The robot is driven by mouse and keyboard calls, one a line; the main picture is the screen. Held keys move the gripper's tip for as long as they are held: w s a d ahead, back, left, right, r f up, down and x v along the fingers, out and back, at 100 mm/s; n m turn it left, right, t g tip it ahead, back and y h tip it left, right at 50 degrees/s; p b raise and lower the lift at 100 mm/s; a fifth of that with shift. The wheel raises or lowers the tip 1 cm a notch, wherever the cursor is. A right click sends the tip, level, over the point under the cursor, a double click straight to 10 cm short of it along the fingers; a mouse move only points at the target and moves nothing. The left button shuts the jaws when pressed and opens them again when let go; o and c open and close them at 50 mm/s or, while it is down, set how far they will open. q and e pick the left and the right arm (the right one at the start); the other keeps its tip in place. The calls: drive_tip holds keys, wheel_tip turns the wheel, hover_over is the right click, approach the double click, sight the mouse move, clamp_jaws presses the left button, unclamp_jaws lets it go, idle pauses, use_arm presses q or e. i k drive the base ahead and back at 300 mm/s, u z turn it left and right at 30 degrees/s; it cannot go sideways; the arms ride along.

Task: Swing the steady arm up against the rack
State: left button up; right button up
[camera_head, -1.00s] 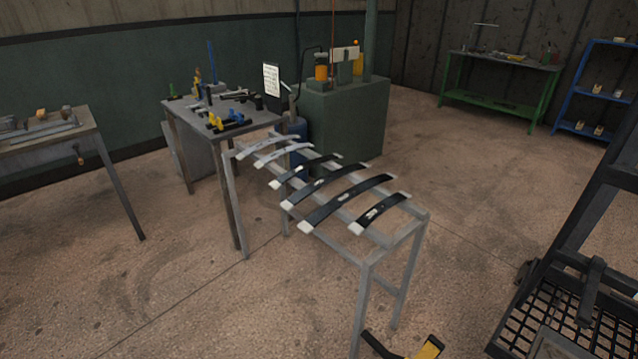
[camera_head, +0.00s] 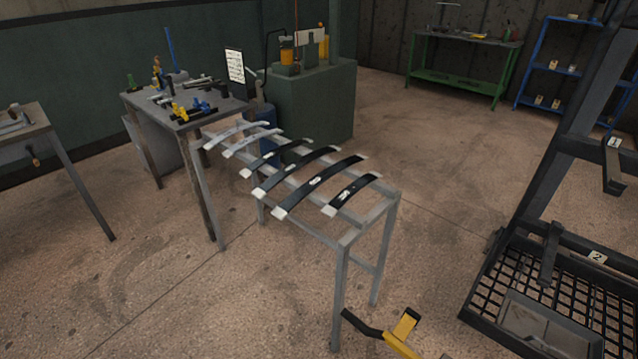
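A dark metal rack (camera_head: 550,175) stands at the right edge, with a slanting post and a mesh base. A short dark bar (camera_head: 550,258) sticks up at the mesh base's back edge. Another dark bar (camera_head: 613,175) hangs out from the rack higher up, below a tag marked 1. A tag marked 2 (camera_head: 597,257) is on the lower rail. I cannot tell which bar is the steady arm. The rack's right side is cut off by the frame.
A grey stand (camera_head: 345,240) holding several curved leaf springs is in the middle. A cluttered workbench (camera_head: 240,102) and green machine (camera_head: 330,110) stand behind. Floor between stand and rack is clear.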

sight(409, 318)
drive_tip(key=z, duration=0.9)
